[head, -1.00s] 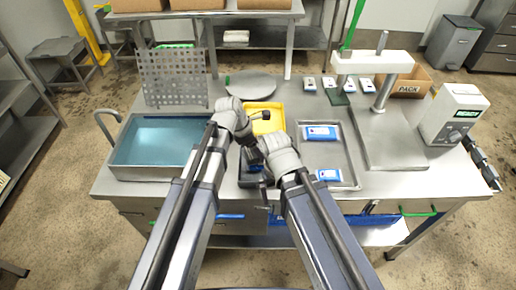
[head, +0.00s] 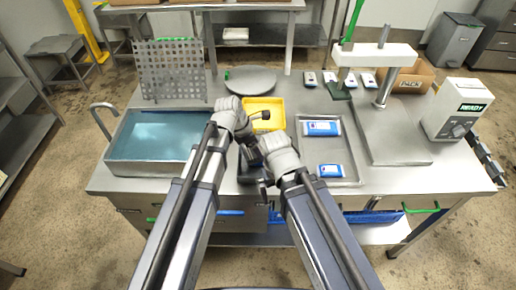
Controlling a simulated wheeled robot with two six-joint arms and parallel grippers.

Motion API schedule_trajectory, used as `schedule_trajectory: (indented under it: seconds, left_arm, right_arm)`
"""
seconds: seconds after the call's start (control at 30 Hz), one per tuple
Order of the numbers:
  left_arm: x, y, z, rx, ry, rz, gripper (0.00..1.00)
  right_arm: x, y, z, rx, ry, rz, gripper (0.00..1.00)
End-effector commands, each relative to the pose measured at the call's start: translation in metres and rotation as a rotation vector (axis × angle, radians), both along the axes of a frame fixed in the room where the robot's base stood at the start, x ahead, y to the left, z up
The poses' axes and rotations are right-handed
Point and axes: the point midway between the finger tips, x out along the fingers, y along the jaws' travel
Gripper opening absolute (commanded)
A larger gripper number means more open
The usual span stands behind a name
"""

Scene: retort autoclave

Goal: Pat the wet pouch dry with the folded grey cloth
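Two blue-and-white pouches lie flat in the shallow metal tray (head: 351,160) right of centre, a larger one (head: 321,128) at the back and a smaller one (head: 330,170) at the front. I cannot tell which pouch is wet. I cannot make out the folded grey cloth; my arms hide part of the bench centre. My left gripper (head: 264,115) is over the yellow bin, its jaws too small to read. My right gripper (head: 248,152) is over the dark bin (head: 246,177), left of the tray, mostly hidden by its own wrist.
A water-filled basin (head: 150,172) and an upright perforated plate (head: 170,70) stand at left. A yellow bin (head: 277,106) and round grey plate (head: 250,79) are behind my grippers.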

Motion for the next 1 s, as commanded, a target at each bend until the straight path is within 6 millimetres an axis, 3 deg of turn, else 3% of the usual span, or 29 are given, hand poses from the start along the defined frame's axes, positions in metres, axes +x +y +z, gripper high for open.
schedule_trajectory:
  seconds: [1.0]
  left_arm:
    - [0.0, 0.0, -0.01, 0.0, 0.0, 0.0, 0.36]
  right_arm:
    - [0.0, 0.0, -0.01, 0.0, 0.0, 0.0, 1.0]
